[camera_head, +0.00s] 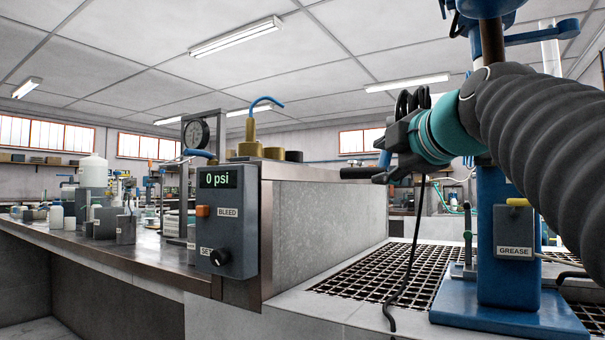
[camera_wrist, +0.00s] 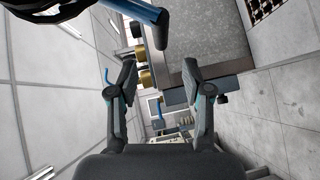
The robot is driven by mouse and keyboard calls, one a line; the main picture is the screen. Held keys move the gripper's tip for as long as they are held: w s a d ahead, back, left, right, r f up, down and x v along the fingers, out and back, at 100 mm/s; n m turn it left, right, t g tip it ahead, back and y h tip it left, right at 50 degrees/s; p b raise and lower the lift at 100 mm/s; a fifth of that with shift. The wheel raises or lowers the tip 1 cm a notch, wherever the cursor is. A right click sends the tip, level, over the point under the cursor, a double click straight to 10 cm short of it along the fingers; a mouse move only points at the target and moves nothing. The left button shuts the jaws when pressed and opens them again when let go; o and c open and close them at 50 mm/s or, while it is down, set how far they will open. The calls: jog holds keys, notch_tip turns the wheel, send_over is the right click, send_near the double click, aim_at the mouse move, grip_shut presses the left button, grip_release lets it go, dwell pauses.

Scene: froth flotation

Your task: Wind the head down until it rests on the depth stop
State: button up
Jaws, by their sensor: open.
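The flotation machine's blue column (camera_head: 500,240) stands at the right on a blue base. Its blue head (camera_head: 490,8) is cut off by the top edge, with a blue arm (camera_head: 542,33) sticking out to the right. I cannot pick out the depth stop.
A control box (camera_head: 228,220) reading 0 psi is fixed to the bench end at the left. A grease box (camera_head: 515,238) is on the column. Black grating (camera_head: 370,278) covers the floor around the base. A black cable (camera_head: 412,250) hangs below my gripper.

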aim_at(361, 172)
jog(key=p+x, duration=0.1)
jog(key=x, duration=1)
jog(key=shift+p, duration=0.35)
grip_shut()
